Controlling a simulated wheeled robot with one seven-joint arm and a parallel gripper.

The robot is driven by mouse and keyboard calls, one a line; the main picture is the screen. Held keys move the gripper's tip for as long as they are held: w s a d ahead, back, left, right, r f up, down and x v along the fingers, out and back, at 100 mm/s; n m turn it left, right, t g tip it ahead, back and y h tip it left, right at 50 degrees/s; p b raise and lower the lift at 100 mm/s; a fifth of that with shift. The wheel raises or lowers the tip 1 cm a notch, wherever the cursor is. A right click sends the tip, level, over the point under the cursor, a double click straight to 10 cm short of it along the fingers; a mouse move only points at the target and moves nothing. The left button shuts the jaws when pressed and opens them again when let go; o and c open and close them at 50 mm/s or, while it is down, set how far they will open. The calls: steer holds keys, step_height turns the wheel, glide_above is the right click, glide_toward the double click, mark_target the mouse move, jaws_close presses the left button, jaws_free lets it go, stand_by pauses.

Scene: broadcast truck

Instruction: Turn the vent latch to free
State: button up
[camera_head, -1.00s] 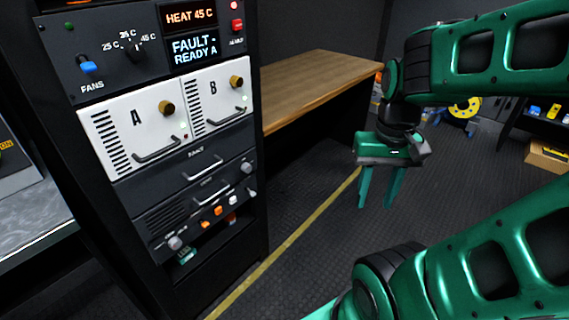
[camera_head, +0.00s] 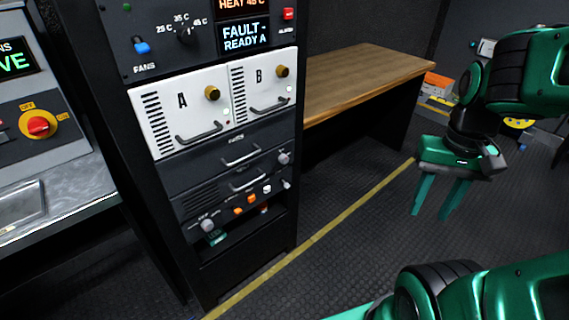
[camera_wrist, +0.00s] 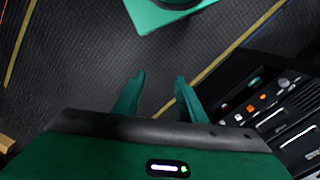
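No part labelled as a vent latch can be made out in these views. The black rack holds white modules A (camera_head: 180,115) and B (camera_head: 262,88), each with slats, a dark pull handle and a brass-coloured knob: module A's knob (camera_head: 212,93) and module B's knob (camera_head: 283,71). My gripper (camera_head: 429,216) hangs fingers-down over the floor, right of the rack and apart from it. Its two green fingers are spread with nothing between them. In the wrist view my gripper (camera_wrist: 159,77) is also open and empty above the dark floor.
A wooden bench (camera_head: 370,78) stands behind, right of the rack. A console with a red rotary switch (camera_head: 39,126) is at left. The rack's display (camera_head: 245,36) reads FAULT - READY A. Open floor with a yellow line (camera_head: 340,228) lies in front.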

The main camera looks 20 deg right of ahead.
steer(key=shift+o, duration=1)
steer(key=shift+s+r, duration=0.15)
steer(key=shift+s, duration=0.2)
steer(key=n+t+y, duration=0.7)
steer(key=n+t, duration=0.3)
steer(key=t, duration=0.2)
glide_toward(287, 160)
steer(key=x, duration=0.8)
steer(key=shift+w+a, duration=0.2)
steer(key=shift+a, duration=0.1)
steer(key=c, duration=1.1)
